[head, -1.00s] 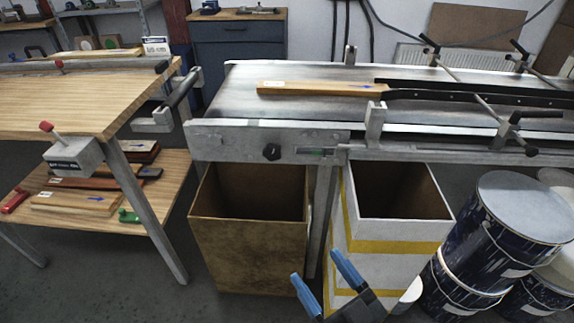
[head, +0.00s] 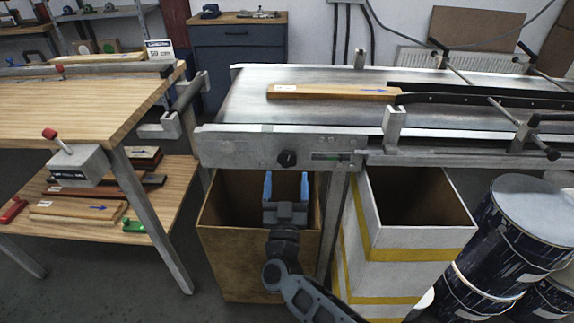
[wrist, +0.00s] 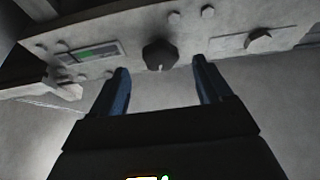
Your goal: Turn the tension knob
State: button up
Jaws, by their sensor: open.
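The tension knob (head: 287,159) is a small black knob on the grey side plate (head: 240,149) of the conveyor's near end. In the wrist view the knob (wrist: 160,55) sits ahead of my fingers, near the middle between them, with a pale mark on its lower edge. My gripper (head: 286,180) has two blue fingers pointing up at the plate, just below the knob in the head view. It is open and empty, and a gap shows between the fingertips and the knob in the wrist view.
A small green-lit gauge (head: 330,156) is right of the knob. A brown bin (head: 225,255) stands below, beside a white and yellow bin (head: 420,243). A wooden workbench (head: 80,105) is at left. A wooden board (head: 330,92) lies on the belt. Paint drums (head: 500,240) stand at right.

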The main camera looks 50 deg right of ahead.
aim_at(287, 164)
jog(key=shift+x, duration=2.3)
jog(key=c, duration=1)
